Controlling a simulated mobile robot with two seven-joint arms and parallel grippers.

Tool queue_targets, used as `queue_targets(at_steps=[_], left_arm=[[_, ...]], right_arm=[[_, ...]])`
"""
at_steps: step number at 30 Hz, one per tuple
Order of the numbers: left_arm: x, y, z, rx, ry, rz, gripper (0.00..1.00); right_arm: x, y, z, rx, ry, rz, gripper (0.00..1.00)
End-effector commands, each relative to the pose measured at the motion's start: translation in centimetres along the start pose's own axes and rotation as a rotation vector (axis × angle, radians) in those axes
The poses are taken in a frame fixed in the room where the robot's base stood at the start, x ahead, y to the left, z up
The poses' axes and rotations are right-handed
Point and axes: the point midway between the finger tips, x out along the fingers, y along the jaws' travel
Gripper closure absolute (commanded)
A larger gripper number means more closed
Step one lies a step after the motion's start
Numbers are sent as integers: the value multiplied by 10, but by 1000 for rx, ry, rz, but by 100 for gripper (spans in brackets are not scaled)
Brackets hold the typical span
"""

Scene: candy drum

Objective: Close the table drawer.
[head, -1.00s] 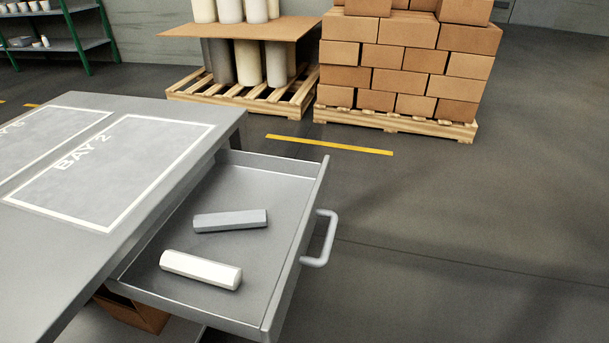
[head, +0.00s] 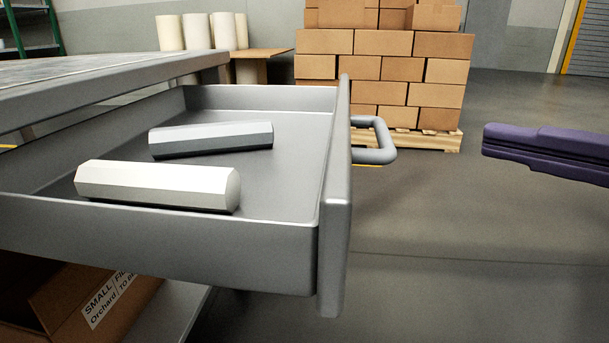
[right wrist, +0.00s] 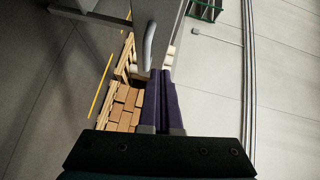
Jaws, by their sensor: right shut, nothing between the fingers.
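The table drawer (head: 335,210) is pulled out from under the grey table (head: 120,82). A grey bar handle (head: 378,150) sticks out from its front; the handle also shows in the right wrist view (right wrist: 149,46). A white octagonal bar (head: 155,186) and a grey one (head: 210,138) lie inside the drawer. My right gripper (head: 490,142), with purple fingers, is to the right of the handle and apart from it. Its fingers are together and empty in the right wrist view (right wrist: 160,75). My left gripper is not in view.
A cardboard box (head: 75,305) sits below the drawer. Stacked cartons (head: 380,65) on a pallet and pale cylinders (head: 210,32) stand behind. The floor (head: 460,240) right of the drawer is clear apart from my right gripper above it.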

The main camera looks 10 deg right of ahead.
Motion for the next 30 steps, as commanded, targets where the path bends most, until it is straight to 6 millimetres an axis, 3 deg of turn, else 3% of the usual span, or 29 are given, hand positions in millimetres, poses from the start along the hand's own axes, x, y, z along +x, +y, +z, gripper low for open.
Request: queue_targets(at_steps=[1, 6, 14, 28, 30], left_arm=[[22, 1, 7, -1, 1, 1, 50], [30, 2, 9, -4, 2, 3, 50], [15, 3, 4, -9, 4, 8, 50], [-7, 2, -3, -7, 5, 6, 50], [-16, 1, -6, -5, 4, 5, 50]], right_arm=[[1, 14, -8, 42, 25, -27, 100], [0, 8, -27, 137, 77, -86, 100], [22, -1, -31, 143, 80, -92, 100], [102, -6, -37, 145, 79, -92, 100], [110, -10, -27, 149, 78, -91, 100]])
